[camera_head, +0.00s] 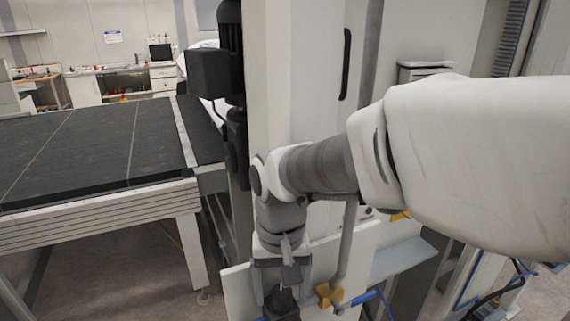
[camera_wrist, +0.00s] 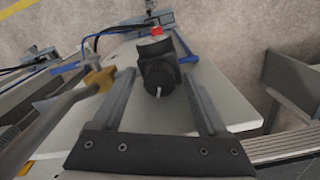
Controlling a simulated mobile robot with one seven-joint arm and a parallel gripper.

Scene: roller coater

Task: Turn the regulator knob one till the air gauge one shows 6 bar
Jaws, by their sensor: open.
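A black regulator knob (camera_wrist: 158,74) with a small white mark on its near side sits in the middle of the wrist view. It also shows as a dark shape low in the head view (camera_head: 284,299). My gripper (camera_wrist: 160,82) is open, with one finger on each side of the knob. A gap shows between the knob and both fingers. In the head view my gripper (camera_head: 283,284) points down over the knob, and my arm hides part of the machine. I cannot make out an air gauge face in either view.
A brass fitting (camera_head: 328,294) with a grey pipe and a blue lever (camera_head: 364,298) stands close right of my gripper. A pale panel (camera_wrist: 232,105) lies behind the knob. A dark-topped conveyor table (camera_head: 95,145) fills the left side.

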